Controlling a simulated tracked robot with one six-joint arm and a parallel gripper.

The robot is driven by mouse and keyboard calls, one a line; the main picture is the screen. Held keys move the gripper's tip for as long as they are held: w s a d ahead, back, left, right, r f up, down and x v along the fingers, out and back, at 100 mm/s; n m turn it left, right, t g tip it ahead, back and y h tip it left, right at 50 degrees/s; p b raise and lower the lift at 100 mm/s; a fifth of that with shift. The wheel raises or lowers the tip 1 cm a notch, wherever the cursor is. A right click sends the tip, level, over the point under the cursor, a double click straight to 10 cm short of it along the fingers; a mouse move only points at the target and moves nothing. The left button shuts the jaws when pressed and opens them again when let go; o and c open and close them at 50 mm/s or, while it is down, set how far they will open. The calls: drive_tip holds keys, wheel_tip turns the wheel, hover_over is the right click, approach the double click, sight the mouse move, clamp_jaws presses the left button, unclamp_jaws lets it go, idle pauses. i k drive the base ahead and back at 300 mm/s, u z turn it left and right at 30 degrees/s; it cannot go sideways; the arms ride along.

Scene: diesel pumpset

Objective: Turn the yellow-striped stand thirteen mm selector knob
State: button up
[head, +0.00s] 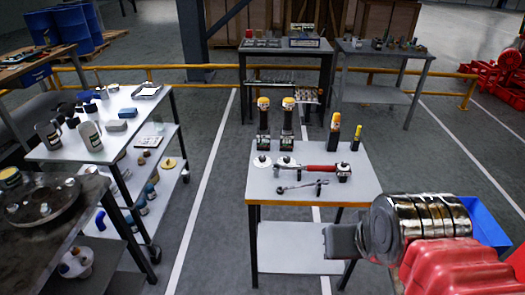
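On the small workbench (262,190) stand two dark upright posts with orange tops, the left post (263,118) and the middle post (287,117). An orange-topped black post (334,132) and a thin yellow-topped post (357,137) stand to their right. Pale round pieces (262,162) lie at the front of the posts. I cannot tell which post is the yellow-striped stand, and no thirteen mm marking or selector knob is readable. A grey block (341,241) at the lower right seems to be my gripper, apart from the posts; its fingers cannot be made out.
A red-handled tool (310,168) and a silver ratchet (300,186) lie on the bench in front of the posts. A blue bin (485,222) is at the right. A white-topped cart (100,150) with bottles stands left, with open floor between it and the bench.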

sight(287, 159)
drive_tip(key=u, duration=0.55)
drive_tip(key=i, duration=0.9)
drive_tip(key=u, duration=0.5)
